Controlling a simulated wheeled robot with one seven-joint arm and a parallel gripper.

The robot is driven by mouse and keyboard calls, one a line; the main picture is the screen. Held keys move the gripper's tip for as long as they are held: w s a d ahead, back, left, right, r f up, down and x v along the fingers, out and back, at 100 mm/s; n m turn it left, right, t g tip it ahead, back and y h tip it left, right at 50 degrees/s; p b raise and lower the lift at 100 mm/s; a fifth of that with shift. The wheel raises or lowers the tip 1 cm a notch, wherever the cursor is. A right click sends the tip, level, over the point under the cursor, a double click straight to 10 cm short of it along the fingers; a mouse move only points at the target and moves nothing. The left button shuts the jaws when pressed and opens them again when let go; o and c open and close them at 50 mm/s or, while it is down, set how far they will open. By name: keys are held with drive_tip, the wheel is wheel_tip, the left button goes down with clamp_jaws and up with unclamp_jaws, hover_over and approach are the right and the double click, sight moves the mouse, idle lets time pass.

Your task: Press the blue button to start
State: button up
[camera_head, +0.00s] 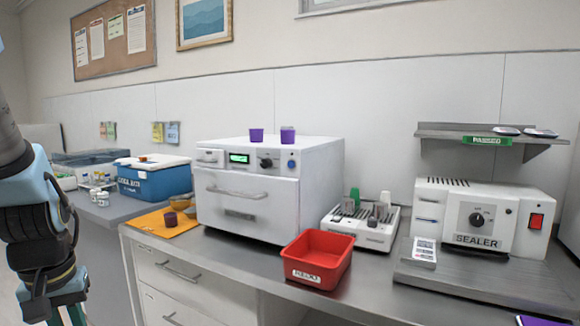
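A small round blue button (291,163) sits at the right end of the control panel on a white front-loading machine (247,208). On the same panel are a green-lit display (239,158) and a dark knob (266,163). The machine's door, with a bar handle, looks closed. My arm hangs at the left edge, well apart from the button. My gripper (66,314) is at the bottom left, cut off by the frame edge, so its fingertips are hidden. Nothing covers the button.
Purple cups (288,135) stand on the machine. A red bin (317,259) stands at its front right. A white rack (361,229), then a sealer (483,218) below a shelf (490,134), stand further right. An orange mat (151,224) and blue cooler (153,181) lie left.

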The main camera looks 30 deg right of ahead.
clamp_jaws()
idle(1.1)
